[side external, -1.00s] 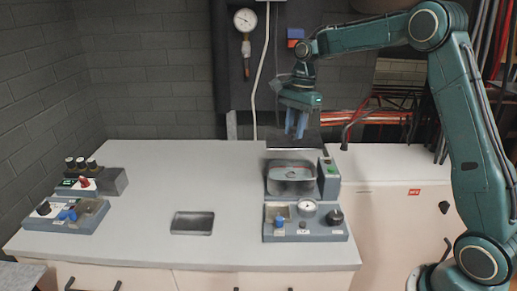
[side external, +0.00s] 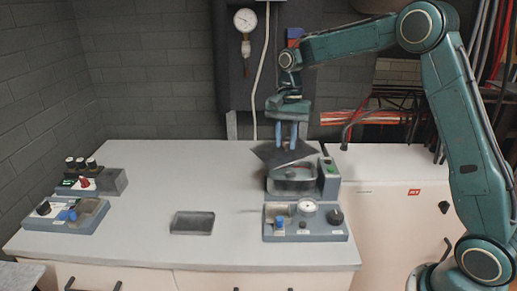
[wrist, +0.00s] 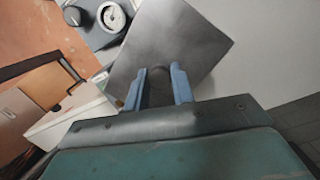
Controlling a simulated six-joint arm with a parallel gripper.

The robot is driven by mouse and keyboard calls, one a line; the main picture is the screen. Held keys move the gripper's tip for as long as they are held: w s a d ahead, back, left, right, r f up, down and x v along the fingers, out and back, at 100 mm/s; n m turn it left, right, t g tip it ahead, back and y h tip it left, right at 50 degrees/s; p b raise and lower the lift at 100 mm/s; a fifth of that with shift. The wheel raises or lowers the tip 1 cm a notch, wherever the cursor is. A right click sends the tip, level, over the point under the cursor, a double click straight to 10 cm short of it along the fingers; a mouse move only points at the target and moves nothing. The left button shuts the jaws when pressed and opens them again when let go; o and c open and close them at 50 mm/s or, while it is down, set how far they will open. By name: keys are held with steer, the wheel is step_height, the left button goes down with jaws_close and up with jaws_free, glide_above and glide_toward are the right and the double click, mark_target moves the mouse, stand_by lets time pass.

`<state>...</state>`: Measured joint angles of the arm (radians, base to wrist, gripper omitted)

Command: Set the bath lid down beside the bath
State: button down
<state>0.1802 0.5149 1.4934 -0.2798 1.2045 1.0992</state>
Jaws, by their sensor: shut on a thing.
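The bath lid (side external: 272,157) is a thin dark square plate, tilted and turned, in the air above the bath's back left part. My gripper (side external: 293,142) points down and is shut on the lid near its middle. In the wrist view the lid (wrist: 185,35) spreads out beyond the two blue fingers of my gripper (wrist: 160,88).
A panel with a gauge and knobs (side external: 305,222) stands in front of the bath, and a grey-green block (side external: 329,180) is at its right. A shallow metal tray (side external: 193,223) lies mid-bench. Control boxes (side external: 75,215) are at the left. The bench (side external: 190,175) left of the bath is clear.

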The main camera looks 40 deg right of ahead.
mark_target(265, 155)
steer(key=a+n, duration=0.2)
steer(key=a+f+n, duration=0.1)
steer(key=n, duration=0.1)
steer(key=shift+s+f+g, duration=0.1)
steer(key=shift+s+g, duration=0.2)
steer(key=shift+s, duration=0.05)
steer(key=shift+s+a+f+n+g+h, duration=0.1)
steer(key=shift+a+f+n, duration=0.2)
steer(key=shift+n, duration=0.4)
steer(key=shift+s+a+f+n+g+h, duration=0.1)
steer(key=shift+a+n, duration=0.35)
steer(key=shift+n, duration=0.25)
steer(key=shift+s+a+f+n+g+h, duration=0.15)
steer(key=shift+a+n, duration=0.2)
steer(key=shift+n, duration=0.35)
steer(key=shift+w+a+f+m, duration=0.15)
steer(key=shift+w+f+m, duration=0.1)
steer(key=shift+w+m, duration=0.55)
steer(key=shift+w+a+f+m, duration=0.1)
steer(key=shift+w+f+m, duration=0.15)
steer(key=shift+w+m, duration=0.55)
steer(key=w+a+f+m+t+y, duration=0.1)
steer(key=w+f+m+t, duration=0.1)
steer(key=w+f+m, duration=0.4)
steer(key=shift+w+a+m, duration=0.35)
steer(key=shift+w+m, duration=1.6)
steer(key=shift+m, duration=0.75)
steer(key=shift+f, duration=1.8)
steer(key=shift+f, duration=1.2)
